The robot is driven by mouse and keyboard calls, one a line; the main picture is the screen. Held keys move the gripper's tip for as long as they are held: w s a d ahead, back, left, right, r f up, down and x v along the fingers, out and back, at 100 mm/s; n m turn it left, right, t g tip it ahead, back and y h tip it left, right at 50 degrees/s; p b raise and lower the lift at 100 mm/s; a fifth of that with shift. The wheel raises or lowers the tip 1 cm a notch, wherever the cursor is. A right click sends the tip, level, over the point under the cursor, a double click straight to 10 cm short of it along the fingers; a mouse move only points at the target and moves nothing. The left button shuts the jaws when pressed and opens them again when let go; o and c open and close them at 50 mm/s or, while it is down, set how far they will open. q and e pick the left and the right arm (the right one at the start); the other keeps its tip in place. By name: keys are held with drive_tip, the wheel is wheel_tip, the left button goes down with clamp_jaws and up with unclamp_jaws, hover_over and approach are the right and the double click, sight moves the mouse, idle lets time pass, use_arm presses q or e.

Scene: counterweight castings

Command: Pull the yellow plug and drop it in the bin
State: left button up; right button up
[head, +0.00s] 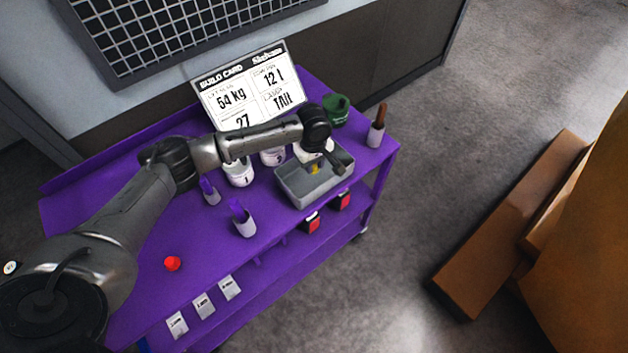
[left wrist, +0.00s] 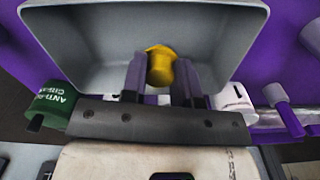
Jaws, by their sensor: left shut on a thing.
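The yellow plug (left wrist: 160,66) is between the two fingers of my left gripper (left wrist: 160,80) in the left wrist view. The gripper is shut on it. The grey bin (left wrist: 75,45) lies beyond the fingers in that view, its open inside behind the plug. In the head view the plug shows as a small yellow patch (head: 315,168) over the opening of the grey bin (head: 305,196), at the right end of the purple cart. I cannot tell how far above the bin floor it is. My right gripper is not in view.
A green container (head: 336,108) and a cup with a brown handle (head: 377,133) stand beyond the bin. White numbered pots (head: 239,174) and cups with purple handles (head: 244,228) stand left of it. A red knob (head: 172,263) is at the front left. A build card (head: 250,88) stands behind.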

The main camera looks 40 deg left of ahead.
use_arm(q)
drive_tip(key=shift+f, duration=0.15)
drive_tip(key=o, duration=1)
wheel_tip(320, 180, up, 14)
drive_tip(key=p, duration=0.1)
drive_tip(key=shift+f, duration=0.1)
idle(0.6)
